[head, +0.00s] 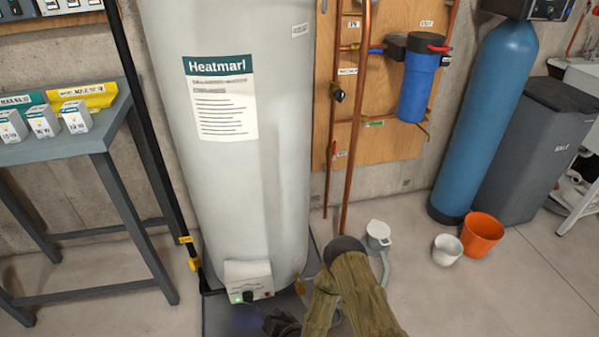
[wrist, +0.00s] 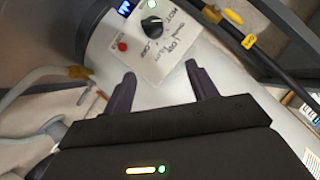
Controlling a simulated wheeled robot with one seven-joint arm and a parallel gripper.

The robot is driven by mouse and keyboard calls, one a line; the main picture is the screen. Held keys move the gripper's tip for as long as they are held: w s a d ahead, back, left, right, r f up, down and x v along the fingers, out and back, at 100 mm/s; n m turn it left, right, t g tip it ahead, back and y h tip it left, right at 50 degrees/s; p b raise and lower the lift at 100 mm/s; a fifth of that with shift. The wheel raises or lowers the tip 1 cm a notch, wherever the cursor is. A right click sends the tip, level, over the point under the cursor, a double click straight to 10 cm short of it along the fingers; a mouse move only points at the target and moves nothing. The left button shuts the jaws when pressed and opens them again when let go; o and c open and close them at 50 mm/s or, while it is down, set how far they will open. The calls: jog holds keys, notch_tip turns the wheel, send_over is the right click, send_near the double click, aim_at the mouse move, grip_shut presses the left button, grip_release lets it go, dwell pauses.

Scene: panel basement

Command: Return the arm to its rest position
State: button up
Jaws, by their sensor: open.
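My gripper (wrist: 163,93) is open in the wrist view. Its two dark fingers stand apart with nothing between them, in front of the water heater's control panel. In the head view my gripper (head: 283,325) is a dark shape low in the picture, just right of the panel, and my sleeved arm comes in beside it. The control panel (head: 248,281) sits low on the tall grey water heater (head: 262,130). In the wrist view the control panel (wrist: 170,45) shows a black knob, a red button and a green light. I cannot tell whether a finger touches the panel.
A grey table (head: 60,150) with small boxes stands at left. Copper pipes (head: 355,130) rise right of the heater. A white pail (head: 447,250), an orange bucket (head: 482,236) and a blue tank (head: 485,120) stand at right. The floor at front right is clear.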

jog(key=w+d+r+n+g+h, duration=0.25)
jog(key=d+r, duration=0.45)
jog(key=r, duration=0.4)
jog(key=w+d+r+n+g+h, duration=0.1)
jog(key=w+d+r+g+h, duration=0.15)
jog(key=d+r, duration=0.6)
jog(key=s+d+r+m+g+h, duration=0.1)
jog(key=s+d+r+g+h, duration=0.1)
jog(key=s+d+r, duration=0.55)
jog(key=s+d+r+m+g+h, duration=0.1)
jog(key=s+d+r, duration=0.1)
jog(key=s+r, duration=0.9)
jog(key=w+p+v, duration=0.2)
jog(key=p+v, duration=0.9)
jog(key=w+r+p+v, duration=0.1)
jog(key=w+p+v, duration=0.2)
jog(key=p+v, duration=0.7)
jog(key=w+r+p+v, duration=0.1)
jog(key=w+p+v, duration=0.2)
jog(key=p+v, duration=0.8)
jog(key=shift+w+a+r+p, duration=0.25)
jog(key=shift+a+r+p, duration=0.1)
jog(key=shift+a+r, duration=0.05)
